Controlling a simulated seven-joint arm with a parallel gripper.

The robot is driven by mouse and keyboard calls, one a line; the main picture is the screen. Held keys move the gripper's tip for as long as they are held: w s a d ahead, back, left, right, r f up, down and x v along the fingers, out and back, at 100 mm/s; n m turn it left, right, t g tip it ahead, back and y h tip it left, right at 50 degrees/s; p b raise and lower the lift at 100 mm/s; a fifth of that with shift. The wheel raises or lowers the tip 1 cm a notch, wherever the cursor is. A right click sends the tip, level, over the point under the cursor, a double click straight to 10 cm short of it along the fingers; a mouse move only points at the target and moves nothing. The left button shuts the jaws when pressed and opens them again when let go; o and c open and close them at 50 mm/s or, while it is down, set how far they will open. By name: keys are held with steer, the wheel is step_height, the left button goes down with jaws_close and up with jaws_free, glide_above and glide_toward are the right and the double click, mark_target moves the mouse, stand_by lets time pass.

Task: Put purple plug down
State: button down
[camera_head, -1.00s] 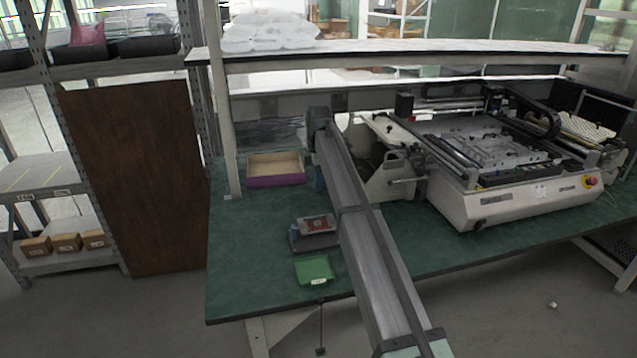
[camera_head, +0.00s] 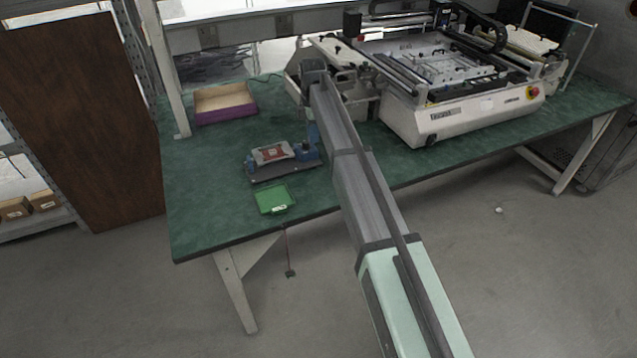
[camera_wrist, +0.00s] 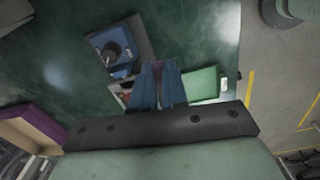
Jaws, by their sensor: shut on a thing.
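My gripper (camera_wrist: 158,88) points down at the green table, with two blue fingers close together. In the wrist view the fingers overlap the area between the fixture and the green tray (camera_wrist: 204,84).
A dark fixture base (camera_head: 285,170) with blue blocks and a grey-red piece (camera_head: 272,152) stands left of my arm. The green tray (camera_head: 273,200) lies in front. A purple-walled box (camera_head: 224,115) is behind. A large white machine (camera_head: 450,117) stands to the right.

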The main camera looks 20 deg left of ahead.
steer(key=s+d+f, duration=0.3)
steer(key=s+d, duration=0.2)
steer(key=shift+n, duration=0.7)
steer(key=shift+w+a+f, duration=0.1)
steer(key=shift+w+f, duration=0.05)
steer(key=shift+f, duration=2.35)
steer(key=shift+w+a+f, duration=0.1)
steer(key=shift+w+f, duration=0.05)
steer(key=shift+f, duration=2.3)
steer(key=c, duration=1.6)
jaws_free()
steer(key=shift+f, duration=0.15)
steer(key=o, duration=0.4)
steer(key=shift+o, duration=0.2)
step_height(320, 180, up, 12)
steer(key=shift+r, duration=0.2)
